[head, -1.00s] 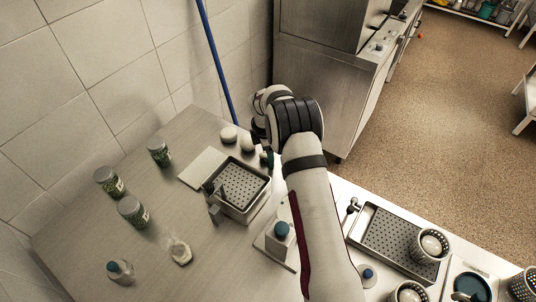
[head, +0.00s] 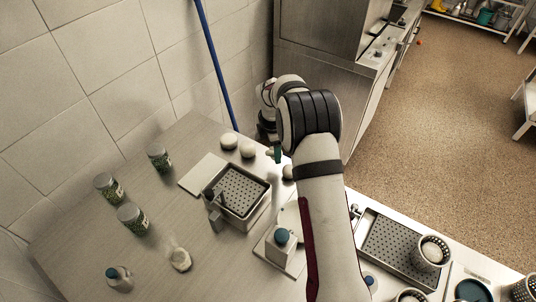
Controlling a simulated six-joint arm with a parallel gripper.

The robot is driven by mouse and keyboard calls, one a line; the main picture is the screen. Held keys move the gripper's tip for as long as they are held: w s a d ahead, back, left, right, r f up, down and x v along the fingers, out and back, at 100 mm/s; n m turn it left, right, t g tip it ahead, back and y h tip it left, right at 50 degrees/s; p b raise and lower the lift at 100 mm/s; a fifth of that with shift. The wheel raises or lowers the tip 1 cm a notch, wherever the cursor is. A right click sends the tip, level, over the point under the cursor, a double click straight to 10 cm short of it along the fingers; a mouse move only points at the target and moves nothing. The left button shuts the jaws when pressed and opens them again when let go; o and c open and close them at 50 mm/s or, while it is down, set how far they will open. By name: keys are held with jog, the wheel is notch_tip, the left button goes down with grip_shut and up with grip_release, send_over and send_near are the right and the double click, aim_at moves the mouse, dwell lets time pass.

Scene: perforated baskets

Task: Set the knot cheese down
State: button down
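Two round white cheese-like pieces (head: 238,147) sit at the back of the steel counter. A third pale rounded piece (head: 288,172) shows partly beside my arm, and a small pale bit (head: 269,152) shows by my gripper. I cannot tell which of these is the knot cheese. A pale lump (head: 180,259) lies at the front of the counter.
A perforated tray (head: 241,191) stands mid-counter with a pale board (head: 203,174) behind it. Green-filled jars (head: 132,219) stand at left, a bottle (head: 119,277) at front. A white container with a blue cap (head: 282,247) is near my arm. Another perforated tray (head: 396,246) and baskets are at right.

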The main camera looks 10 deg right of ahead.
jog(key=s+d+r, duration=0.5)
jog(key=d+r, duration=0.3)
jog(key=r, duration=0.3)
jog(key=w+a+n, duration=0.2)
jog(key=a, duration=0.5)
jog(key=w+a+n, duration=0.2)
jog(key=a, duration=0.5)
jog(key=n+y, duration=0.2)
jog(key=n, duration=1)
send_over(100, 256)
jog(key=shift+y, duration=0.3)
jog(key=s+d+x, duration=0.1)
jog(key=x, duration=0.9)
jog(key=s+d+x, duration=0.1)
jog(key=x, duration=0.4)
jog(key=shift+s+d+f, duration=0.25)
jog(key=shift+s+f, duration=0.05)
jog(key=shift+f, duration=0.4)
